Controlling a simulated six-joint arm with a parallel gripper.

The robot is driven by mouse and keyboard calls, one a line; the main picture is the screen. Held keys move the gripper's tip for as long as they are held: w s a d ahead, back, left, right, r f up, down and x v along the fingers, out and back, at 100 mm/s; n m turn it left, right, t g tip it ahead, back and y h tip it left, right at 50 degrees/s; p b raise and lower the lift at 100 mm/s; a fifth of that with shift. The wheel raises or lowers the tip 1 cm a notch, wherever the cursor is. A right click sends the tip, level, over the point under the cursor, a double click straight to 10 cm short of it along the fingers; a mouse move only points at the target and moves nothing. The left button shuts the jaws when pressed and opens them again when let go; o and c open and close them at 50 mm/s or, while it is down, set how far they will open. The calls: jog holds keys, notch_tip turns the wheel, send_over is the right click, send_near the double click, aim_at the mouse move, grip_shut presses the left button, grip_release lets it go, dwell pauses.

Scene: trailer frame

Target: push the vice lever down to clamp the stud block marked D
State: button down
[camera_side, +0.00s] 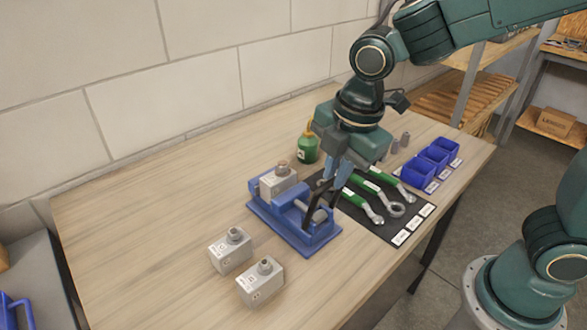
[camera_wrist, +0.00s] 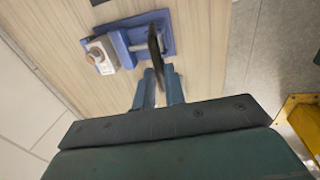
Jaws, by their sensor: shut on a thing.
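The blue vice (camera_side: 292,232) stands on the wooden table, and it also shows in the wrist view (camera_wrist: 166,18). A grey stud block (camera_side: 277,184) sits in it, seen in the wrist view (camera_wrist: 101,54) at the vice's left end; its letter is too small to read. The black vice lever (camera_side: 316,207) rises steeply at the vice's right end and shows as a dark bar in the wrist view (camera_wrist: 154,45). My gripper (camera_side: 327,187) is shut on the lever, its blue fingers (camera_wrist: 158,82) either side of the lever's end.
Two more grey stud blocks (camera_side: 230,252) (camera_side: 261,284) stand left of the vice, nearer the camera. A green bottle (camera_side: 307,148) stands behind. Green-handled wrenches (camera_side: 362,206) lie on a black mat (camera_side: 388,228) close right, with blue bins (camera_side: 418,175) beyond. The table's left part is clear.

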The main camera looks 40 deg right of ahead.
jog(key=s+f, duration=0.3)
jog(key=s, duration=0.4)
jog(key=shift+f, duration=0.4)
jog(key=c, duration=1.5)
grip_release()
jog(key=shift+w+r, duration=0.1)
jog(key=shift+w, duration=0.1)
jog(key=shift+r, duration=0.1)
jog(key=s+r, duration=0.1)
jog(key=r, duration=0.8)
jog(key=s+r, duration=0.1)
jog(key=r, duration=0.3)
jog(key=shift+s+r, duration=0.2)
jog(key=shift+s, duration=0.15)
